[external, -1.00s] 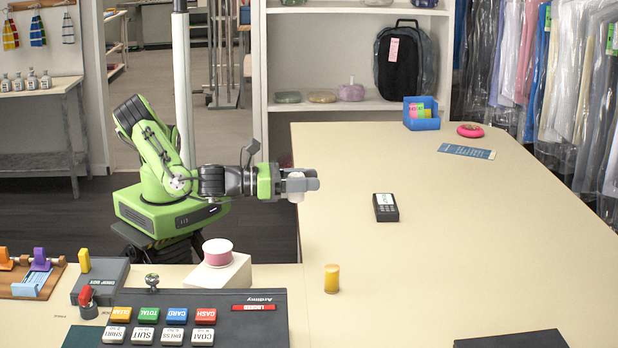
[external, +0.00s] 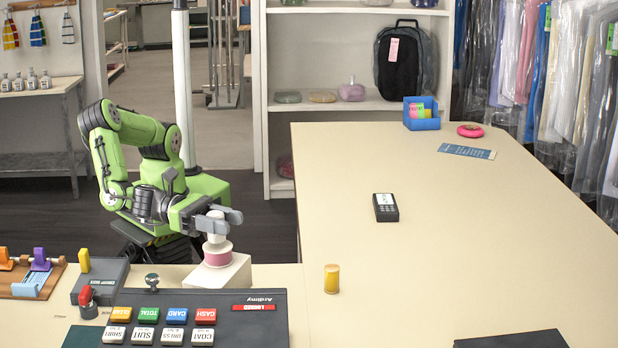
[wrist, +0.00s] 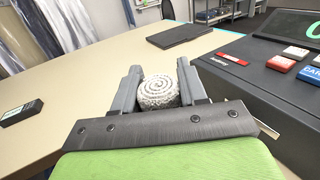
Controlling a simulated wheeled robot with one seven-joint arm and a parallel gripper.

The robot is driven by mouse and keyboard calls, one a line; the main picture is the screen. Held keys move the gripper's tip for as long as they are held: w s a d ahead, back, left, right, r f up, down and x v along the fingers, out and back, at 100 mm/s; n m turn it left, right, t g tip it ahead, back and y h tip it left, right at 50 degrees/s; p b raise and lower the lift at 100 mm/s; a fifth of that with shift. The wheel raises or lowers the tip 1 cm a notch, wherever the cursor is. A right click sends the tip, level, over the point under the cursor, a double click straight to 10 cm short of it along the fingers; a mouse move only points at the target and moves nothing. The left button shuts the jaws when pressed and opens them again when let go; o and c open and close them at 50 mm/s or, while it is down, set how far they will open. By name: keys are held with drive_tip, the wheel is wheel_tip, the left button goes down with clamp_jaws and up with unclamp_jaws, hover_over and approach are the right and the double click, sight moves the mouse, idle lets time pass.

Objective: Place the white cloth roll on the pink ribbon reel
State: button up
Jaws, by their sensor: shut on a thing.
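The white cloth roll (wrist: 158,92) shows its spiral end between the two fingers of my gripper (wrist: 158,88) in the wrist view. In the external view my gripper (external: 219,217) is shut on the roll (external: 215,238), which is upright directly above the pink ribbon reel (external: 217,256). The roll's lower end looks to be at the reel's top; I cannot tell whether they touch. The reel stands on a white block (external: 232,275) at the counter's left part. The reel is hidden in the wrist view.
A cash register (external: 180,322) with coloured keys lies just in front of the block. A yellow cylinder (external: 332,278) stands to the right, and a black card terminal (external: 386,207) lies farther back. The counter's middle (external: 460,240) is clear.

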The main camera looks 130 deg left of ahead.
drive_tip(key=shift+f, duration=0.6)
drive_tip(key=o, duration=1)
drive_tip(key=shift+f, duration=0.1)
